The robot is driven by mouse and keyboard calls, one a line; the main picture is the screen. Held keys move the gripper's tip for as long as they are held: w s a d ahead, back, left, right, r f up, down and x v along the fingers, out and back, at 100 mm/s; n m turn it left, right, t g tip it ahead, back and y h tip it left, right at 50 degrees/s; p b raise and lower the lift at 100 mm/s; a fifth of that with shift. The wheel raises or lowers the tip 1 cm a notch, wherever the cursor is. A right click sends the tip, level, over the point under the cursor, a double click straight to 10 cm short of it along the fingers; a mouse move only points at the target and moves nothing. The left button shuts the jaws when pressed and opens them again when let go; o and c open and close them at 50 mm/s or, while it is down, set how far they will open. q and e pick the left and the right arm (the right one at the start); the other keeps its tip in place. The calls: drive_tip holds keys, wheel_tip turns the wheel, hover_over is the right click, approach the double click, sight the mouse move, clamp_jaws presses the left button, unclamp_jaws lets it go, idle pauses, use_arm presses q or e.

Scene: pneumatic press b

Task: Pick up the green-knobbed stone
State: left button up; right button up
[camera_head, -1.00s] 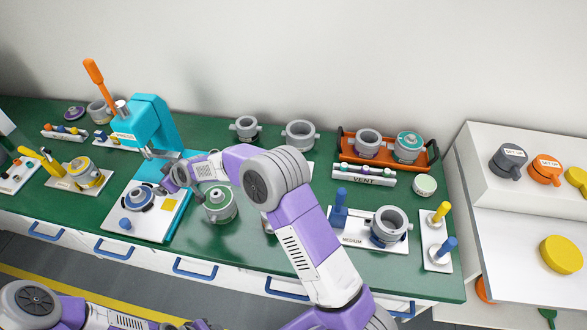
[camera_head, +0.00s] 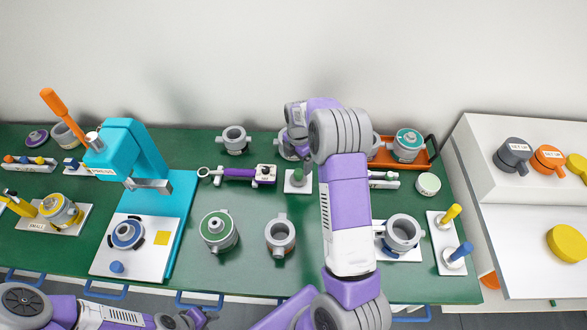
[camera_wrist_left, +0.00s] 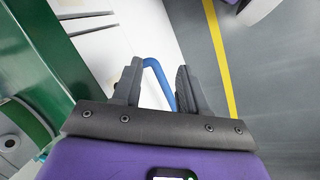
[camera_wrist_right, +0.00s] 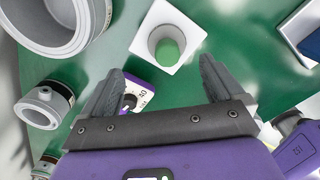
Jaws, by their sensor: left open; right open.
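A green knob (camera_head: 298,176) stands upright on a small white square base on the green bench, in the middle of the head view. In the right wrist view the green piece (camera_wrist_right: 169,50) shows inside a pale round rim on the white base, beyond my fingertips. My right gripper (camera_head: 297,150) hangs just behind and above it in the head view, open and empty. Its open fingers (camera_wrist_right: 160,80) also show in the right wrist view, apart from the green piece. My left gripper (camera_wrist_left: 158,80) is open and empty, low in front of the bench drawers.
A teal press (camera_head: 130,150) stands left. An orange tray (camera_head: 386,160) with pots is behind right.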

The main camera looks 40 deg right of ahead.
sight(299, 171)
drive_tip(key=shift+s+d+f, duration=0.25)
drive_tip(key=shift+s+f, duration=0.05)
drive_tip(key=shift+s, duration=0.1)
drive_tip(key=f, duration=0.7)
drive_tip(key=shift+a+b, duration=0.25)
drive_tip(key=shift+b, duration=0.05)
drive_tip(key=shift+r, duration=0.1)
drive_tip(key=c, duration=1.2)
